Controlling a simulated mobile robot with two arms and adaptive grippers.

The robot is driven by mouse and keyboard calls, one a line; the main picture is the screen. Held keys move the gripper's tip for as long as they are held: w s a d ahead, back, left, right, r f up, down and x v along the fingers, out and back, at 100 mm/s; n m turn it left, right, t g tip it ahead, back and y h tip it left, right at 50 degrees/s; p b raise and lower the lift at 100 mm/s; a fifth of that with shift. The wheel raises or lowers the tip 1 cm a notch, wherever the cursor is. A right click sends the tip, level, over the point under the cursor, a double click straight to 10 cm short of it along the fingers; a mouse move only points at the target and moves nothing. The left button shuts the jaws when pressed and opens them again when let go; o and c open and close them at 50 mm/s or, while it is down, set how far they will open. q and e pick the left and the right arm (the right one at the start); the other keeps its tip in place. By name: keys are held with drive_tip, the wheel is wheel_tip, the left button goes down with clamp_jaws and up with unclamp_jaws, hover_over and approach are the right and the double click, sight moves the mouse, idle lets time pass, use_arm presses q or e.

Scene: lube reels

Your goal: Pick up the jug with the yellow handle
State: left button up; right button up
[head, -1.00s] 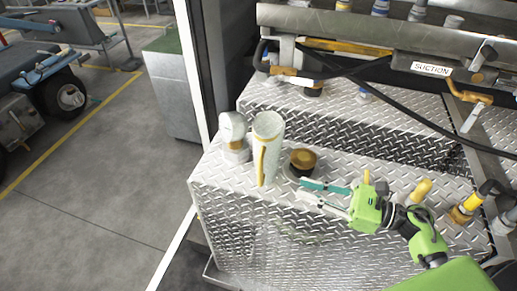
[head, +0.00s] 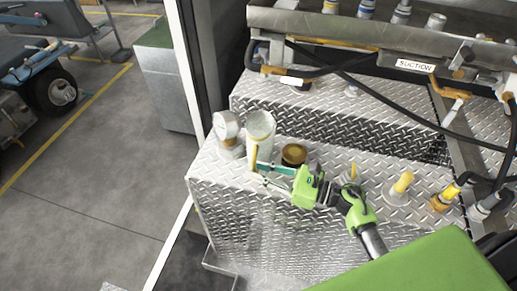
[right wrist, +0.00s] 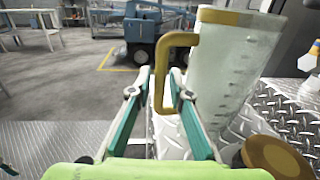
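The jug (head: 261,130) is a tall, whitish, translucent cylinder with a yellow handle (head: 254,158). The fingers are apart and do not look closed on the handle. In the head view my right gripper (head: 264,173) reaches the handle from the right.
Yellow-topped fittings (head: 401,185) stand further right. Hoses and a pipe marked SUCTION (head: 415,66) run behind.

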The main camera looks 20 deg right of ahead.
drive_tip(key=shift+w+a, duration=0.45)
drive_tip(key=shift+a, duration=0.1)
clamp_jaws()
drive_tip(key=shift+r, duration=0.1)
